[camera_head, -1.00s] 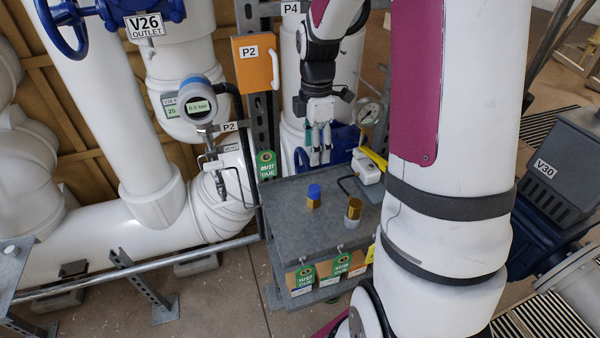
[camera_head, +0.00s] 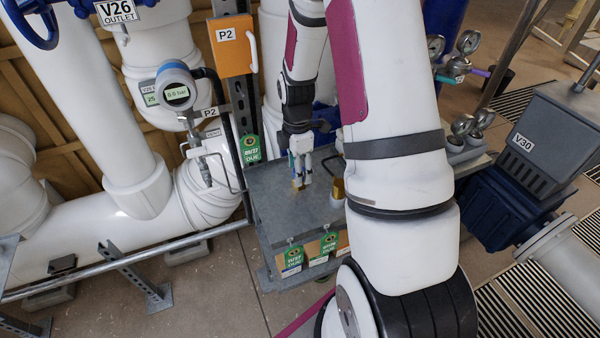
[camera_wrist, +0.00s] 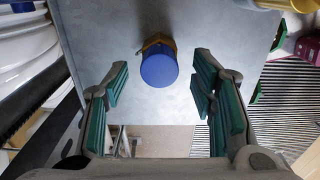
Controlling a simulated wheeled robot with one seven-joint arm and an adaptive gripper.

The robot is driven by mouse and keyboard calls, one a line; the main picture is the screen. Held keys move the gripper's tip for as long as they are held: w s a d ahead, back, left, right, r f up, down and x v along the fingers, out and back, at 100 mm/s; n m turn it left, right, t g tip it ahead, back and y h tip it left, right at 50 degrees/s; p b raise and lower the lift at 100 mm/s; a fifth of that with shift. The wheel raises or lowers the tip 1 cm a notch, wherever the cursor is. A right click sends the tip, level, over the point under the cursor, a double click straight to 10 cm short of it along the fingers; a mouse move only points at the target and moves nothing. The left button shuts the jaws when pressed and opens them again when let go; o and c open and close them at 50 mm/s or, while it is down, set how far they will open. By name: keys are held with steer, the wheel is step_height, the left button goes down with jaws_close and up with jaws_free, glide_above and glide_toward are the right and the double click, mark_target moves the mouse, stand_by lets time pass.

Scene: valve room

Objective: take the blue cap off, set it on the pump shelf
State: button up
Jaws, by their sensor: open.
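The blue cap (camera_wrist: 159,69) shows in the wrist view on top of a brass fitting (camera_wrist: 156,42). The fitting stands on the grey shelf (camera_wrist: 105,40). My gripper (camera_wrist: 160,92) is open, with a green-padded finger to either side of the cap and clear gaps between. In the head view my gripper (camera_head: 300,176) is low over the shelf (camera_head: 277,208) and hides the blue cap. Part of the brass fitting (camera_head: 298,186) shows between the fingers there.
A second brass piece (camera_head: 338,188) stands just right of my gripper, partly behind my arm. Green tags (camera_head: 294,256) hang at the shelf's front. A gauge with bent tubing (camera_head: 178,94) stands at left. Bare shelf lies left of my gripper.

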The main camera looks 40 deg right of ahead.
steer(key=shift+f, duration=0.4)
steer(key=shift+c, duration=0.3)
steer(key=c, duration=0.9)
steer(key=shift+o, duration=0.2)
steer(key=shift+r, duration=0.1)
